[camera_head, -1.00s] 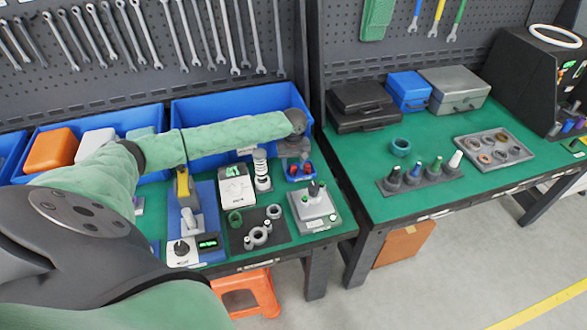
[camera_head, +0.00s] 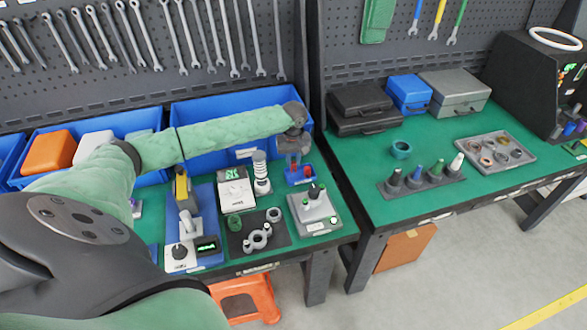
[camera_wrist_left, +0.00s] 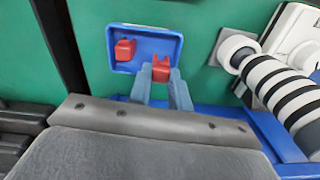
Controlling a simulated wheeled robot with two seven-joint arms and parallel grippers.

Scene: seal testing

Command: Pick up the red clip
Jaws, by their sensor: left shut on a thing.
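My left gripper (camera_head: 297,164) points down at a small blue tray (camera_head: 301,181) on the green bench. In the left wrist view its two grey-blue fingers (camera_wrist_left: 161,88) are shut on a red clip (camera_wrist_left: 160,68), at the lower edge of the tray (camera_wrist_left: 146,30). A second red clip (camera_wrist_left: 125,49) lies in the tray, up and left of the held one. In the head view a red clip (camera_head: 307,170) shows beside the fingers, and the gripper hides part of the tray. I cannot tell whether the held clip is clear of the tray. My right gripper is out of view.
A black-and-white striped cylinder (camera_head: 260,172) and a white device (camera_head: 236,186) stand close left of the tray. A grey device with a dark knob (camera_head: 314,208) stands in front of it. A large blue bin (camera_head: 222,103) is behind, under my arm.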

